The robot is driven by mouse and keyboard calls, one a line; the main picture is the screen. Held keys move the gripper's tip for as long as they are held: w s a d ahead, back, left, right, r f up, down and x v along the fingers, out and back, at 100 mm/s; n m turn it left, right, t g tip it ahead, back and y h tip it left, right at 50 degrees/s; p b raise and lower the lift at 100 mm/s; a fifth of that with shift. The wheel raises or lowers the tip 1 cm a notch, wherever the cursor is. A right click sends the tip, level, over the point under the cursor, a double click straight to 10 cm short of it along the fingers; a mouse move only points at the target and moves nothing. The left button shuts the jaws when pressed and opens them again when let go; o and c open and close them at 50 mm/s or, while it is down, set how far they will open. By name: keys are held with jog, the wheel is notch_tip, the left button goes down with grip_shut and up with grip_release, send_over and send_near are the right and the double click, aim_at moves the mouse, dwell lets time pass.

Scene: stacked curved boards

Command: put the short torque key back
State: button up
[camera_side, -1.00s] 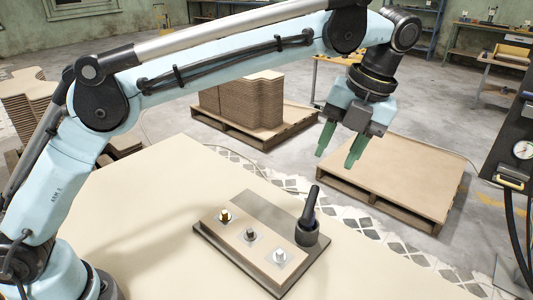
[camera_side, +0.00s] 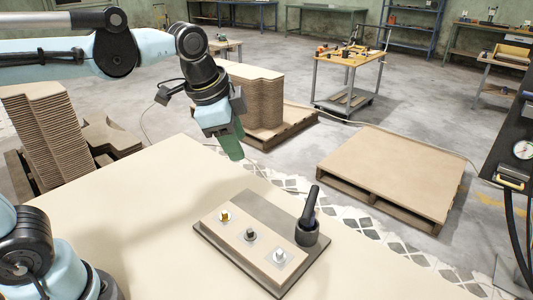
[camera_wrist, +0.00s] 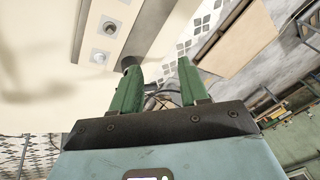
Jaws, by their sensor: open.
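A dark key with an upright, slightly tilted handle (camera_side: 310,205) stands in a round black holder (camera_side: 307,234) at the right end of the grey board (camera_side: 265,212). The key's lower end is hidden inside the holder. My gripper (camera_side: 235,157) is in the air above the table's far edge, left of the key and apart from it. In the wrist view its two green fingers (camera_wrist: 158,80) are spread with nothing between them. A dark part of the holder (camera_wrist: 128,62) shows partly behind the left finger.
The cream table (camera_side: 130,225) is otherwise clear. Behind it stand a pallet of stacked boards (camera_side: 258,97) and a low, flat-topped pallet (camera_side: 390,170).

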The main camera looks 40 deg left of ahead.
jog(key=s+a+f+n+t, duration=0.2)
jog(key=s+a+f+n, duration=0.2)
jog(key=n, duration=0.5)
notch_tip(320, 180, down, 3)
jog(key=shift+s+a+r+n+t, duration=0.1)
jog(key=shift+s+a+n+t, duration=0.3)
jog(key=shift+s, duration=0.7)
